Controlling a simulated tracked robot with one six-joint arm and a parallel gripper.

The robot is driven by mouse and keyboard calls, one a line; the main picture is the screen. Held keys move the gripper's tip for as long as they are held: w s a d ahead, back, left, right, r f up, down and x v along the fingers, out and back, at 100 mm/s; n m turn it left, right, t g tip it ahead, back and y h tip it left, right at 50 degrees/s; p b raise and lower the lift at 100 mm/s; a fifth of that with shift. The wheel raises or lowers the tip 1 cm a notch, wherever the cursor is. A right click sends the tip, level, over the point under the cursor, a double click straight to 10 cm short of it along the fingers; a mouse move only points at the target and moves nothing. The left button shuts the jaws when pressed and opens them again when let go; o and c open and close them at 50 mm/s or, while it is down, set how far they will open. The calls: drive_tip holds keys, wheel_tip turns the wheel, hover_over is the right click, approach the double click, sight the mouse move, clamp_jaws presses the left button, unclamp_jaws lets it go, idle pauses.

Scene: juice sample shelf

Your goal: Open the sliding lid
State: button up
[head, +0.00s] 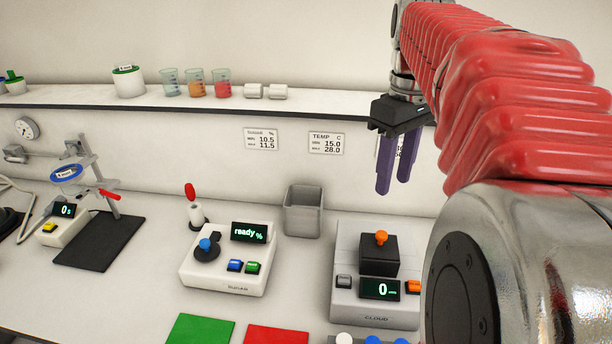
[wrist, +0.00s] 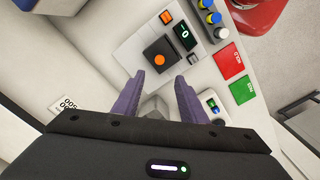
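The grey CLOUD device (head: 345,297) stands on the bench with a black box (head: 378,262) topped by an orange knob (head: 381,237). In the wrist view the orange knob (wrist: 160,60) sits on the black box (wrist: 153,68), beyond the fingertips. The white SUGAR device (head: 215,277) has a dark round cover with a blue knob (head: 206,244). I cannot tell from the frames which of these is the sliding lid; neither shows a visible opening. My gripper (head: 395,191) is open and empty, above the bench behind the CLOUD device. Its two purple fingers (wrist: 160,77) are apart and touch nothing.
A grey open bin (head: 303,212) stands between the devices. Green (head: 200,330) and red (head: 276,334) pads lie at the front. A shelf (head: 200,103) with beakers runs along the wall. A stand (head: 92,178) and black mat (head: 100,244) are at left.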

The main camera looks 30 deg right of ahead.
sight(382, 234)
idle(0.4)
wheel_tip(382, 234, down, 14)
drive_tip(key=shift+r, duration=0.1)
idle(0.6)
clamp_jaws()
idle(0.4)
